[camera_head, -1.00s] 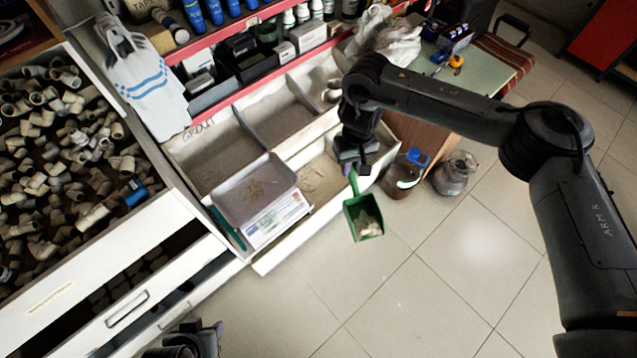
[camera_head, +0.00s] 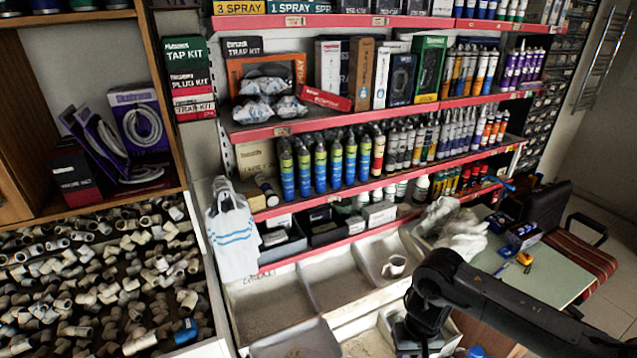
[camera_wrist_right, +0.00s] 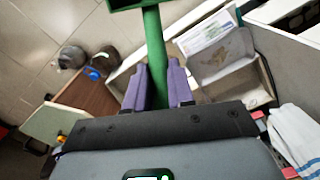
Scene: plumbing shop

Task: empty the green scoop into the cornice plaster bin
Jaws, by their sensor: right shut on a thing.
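My right gripper (camera_wrist_right: 158,88) is shut on the green handle of the scoop (camera_wrist_right: 154,48) in the right wrist view. The scoop's head is cut off at the top edge there, so its contents are hidden. In the head view my right wrist hangs over the front bins at the bottom edge; the scoop is out of that view. Pale bins stand below the shelves: a left one (camera_head: 262,306) with a handwritten label like "GROUT", a middle one (camera_head: 338,284), and a right one with a mug (camera_head: 394,266) in it. I cannot read a cornice plaster label. My left gripper is out of view.
A grey tray (camera_head: 300,343) sits at the front of the left bin. Plastic bags (camera_head: 462,236) and a green-topped table (camera_head: 562,276) are to the right. A drawer of pipe fittings (camera_head: 100,275) is at left. Shelves of tubes rise behind.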

